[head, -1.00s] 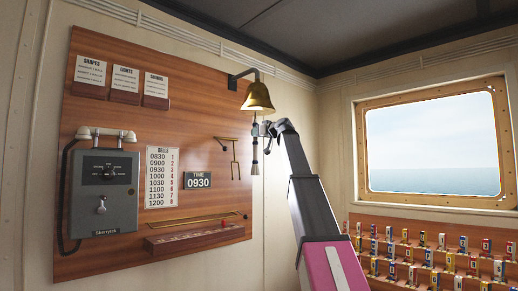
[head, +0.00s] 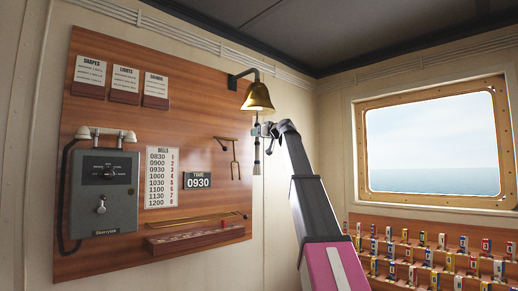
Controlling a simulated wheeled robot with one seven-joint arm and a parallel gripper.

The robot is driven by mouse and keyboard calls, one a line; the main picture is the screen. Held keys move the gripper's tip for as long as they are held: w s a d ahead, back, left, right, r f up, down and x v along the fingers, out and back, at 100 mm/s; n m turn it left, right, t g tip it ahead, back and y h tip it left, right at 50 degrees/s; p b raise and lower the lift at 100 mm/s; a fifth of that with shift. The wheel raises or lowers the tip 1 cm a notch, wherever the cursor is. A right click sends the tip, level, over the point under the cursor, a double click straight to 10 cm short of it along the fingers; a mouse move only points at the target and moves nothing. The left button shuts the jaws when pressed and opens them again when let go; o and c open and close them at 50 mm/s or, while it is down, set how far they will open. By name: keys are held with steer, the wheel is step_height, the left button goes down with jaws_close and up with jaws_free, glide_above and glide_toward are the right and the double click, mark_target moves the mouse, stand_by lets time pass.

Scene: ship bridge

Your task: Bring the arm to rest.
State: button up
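My arm rises from the bottom right of the head view, with a pink lower link and a dark upper link. My gripper (head: 259,130) is at its end, just below the brass bell (head: 257,97) and at the bell's hanging rope (head: 257,158). The rope's tasselled end hangs below the gripper. The gripper is small in the picture, and I cannot tell whether its fingers are closed on the rope or only beside it.
A wooden wall board (head: 215,110) carries a grey telephone box (head: 105,195), a bells chart (head: 161,177), a time sign (head: 198,180) and a small ledge (head: 195,238). At right are a window (head: 433,140) and a rack of small coloured flags (head: 425,235). Open air lies between arm and window.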

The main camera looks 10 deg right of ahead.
steer(key=v, duration=0.8)
stand_by(0.9)
